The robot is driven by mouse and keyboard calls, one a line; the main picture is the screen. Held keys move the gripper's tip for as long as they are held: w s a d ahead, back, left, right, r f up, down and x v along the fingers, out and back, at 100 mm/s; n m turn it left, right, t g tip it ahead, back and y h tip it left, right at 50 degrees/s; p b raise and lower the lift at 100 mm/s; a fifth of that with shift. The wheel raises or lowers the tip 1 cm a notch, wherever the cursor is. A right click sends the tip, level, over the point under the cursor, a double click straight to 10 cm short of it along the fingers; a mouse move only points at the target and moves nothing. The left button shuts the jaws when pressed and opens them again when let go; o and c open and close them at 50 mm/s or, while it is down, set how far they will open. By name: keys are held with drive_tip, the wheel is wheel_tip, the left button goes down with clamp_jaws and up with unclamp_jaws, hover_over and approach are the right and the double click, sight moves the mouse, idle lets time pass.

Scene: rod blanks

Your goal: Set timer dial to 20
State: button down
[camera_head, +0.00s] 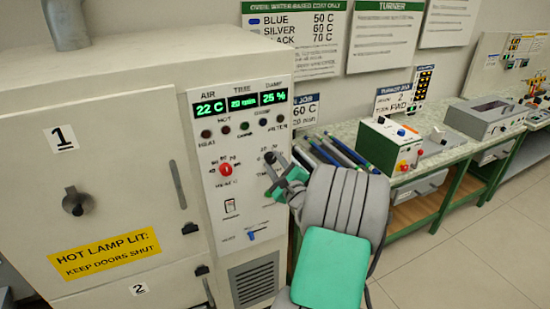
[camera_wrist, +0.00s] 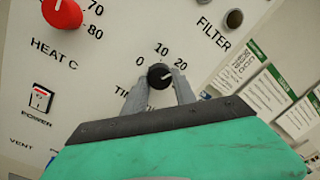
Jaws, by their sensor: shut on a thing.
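The black timer dial (camera_wrist: 160,75) sits on the oven's pale front panel, with 0, 10 and 20 printed around it. Its pale mark seems to point to the right, toward the 20 side, but it is small. My gripper (camera_wrist: 161,88) is shut on the dial, one grey finger on each side. In the head view my gripper (camera_head: 277,171) reaches the panel from the right, and the dial (camera_head: 270,157) shows just above the fingers. The green TIME display (camera_head: 243,103) appears to read 20 min.
The red heat dial (camera_head: 226,170) is left of the timer dial, with the power switch (camera_head: 230,206) below it.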

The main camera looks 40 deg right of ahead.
drive_tip(key=shift+m, duration=0.4)
drive_tip(key=c, duration=1)
unclamp_jaws()
drive_tip(key=b+v, duration=0.2)
drive_tip(key=v, duration=0.5)
drive_tip(key=shift+s+a, duration=0.15)
drive_tip(key=shift+s, duration=0.25)
